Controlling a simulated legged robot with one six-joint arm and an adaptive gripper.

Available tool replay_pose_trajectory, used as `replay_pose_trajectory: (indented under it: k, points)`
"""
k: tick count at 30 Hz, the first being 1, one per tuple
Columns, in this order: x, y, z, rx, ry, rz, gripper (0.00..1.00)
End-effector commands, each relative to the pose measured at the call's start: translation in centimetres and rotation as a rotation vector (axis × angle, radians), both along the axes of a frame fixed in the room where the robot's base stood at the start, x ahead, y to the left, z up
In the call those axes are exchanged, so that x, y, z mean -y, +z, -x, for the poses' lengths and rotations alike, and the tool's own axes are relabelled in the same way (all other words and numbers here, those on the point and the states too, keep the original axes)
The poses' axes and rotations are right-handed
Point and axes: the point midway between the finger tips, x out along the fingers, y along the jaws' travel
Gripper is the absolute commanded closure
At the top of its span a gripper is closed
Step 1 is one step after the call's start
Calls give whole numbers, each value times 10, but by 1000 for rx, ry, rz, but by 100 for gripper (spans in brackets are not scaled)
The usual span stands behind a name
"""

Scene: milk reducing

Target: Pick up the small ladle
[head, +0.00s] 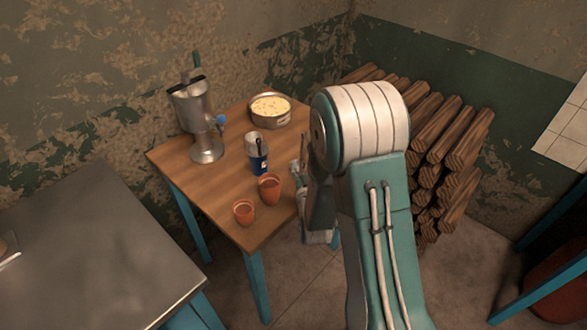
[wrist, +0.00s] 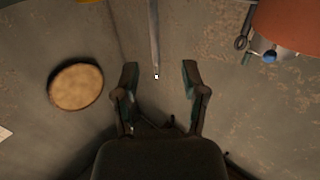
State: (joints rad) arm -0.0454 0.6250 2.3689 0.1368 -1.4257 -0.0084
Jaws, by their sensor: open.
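A blue and white can (head: 262,164) stands on the wooden table, with a thin dark handle (head: 259,146) sticking up from it. This may be the small ladle; its bowl is hidden. In the wrist view a long, thin grey handle (wrist: 154,38) with a pale tip comes down from the top edge, its end just beyond and between my fingertips. I cannot tell for sure that it is the ladle. My gripper (wrist: 160,72) is open and empty, not touching the handle. In the head view it is partly hidden by my arm at the table's right edge.
Two clay cups (head: 269,188) (head: 243,212) stand near the table's (head: 190,178) front edge. A metal separator (head: 205,140) with a blue knob stands at the left, and a round pan (head: 270,110) at the back. Stacked logs (head: 440,130) lie beyond my arm.

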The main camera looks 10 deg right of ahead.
Motion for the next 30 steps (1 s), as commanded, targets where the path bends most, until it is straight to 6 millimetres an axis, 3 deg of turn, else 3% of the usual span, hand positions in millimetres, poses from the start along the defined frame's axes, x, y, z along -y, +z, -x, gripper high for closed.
replay_pose_trajectory:
  k: [4, 16, 25, 28, 29, 30]
  points:
    - [6, 0, -17, 0, -3, -3, 45]
    - [-5, -1, -66, 0, -1, 3, 45]
    - [0, 0, -71, -1, -2, -1, 45]
    - [0, 0, -71, -1, -2, -1, 89]
    - [-1, 0, -71, -1, -2, 0, 100]
    - [-2, -1, -71, -1, -2, 1, 100]
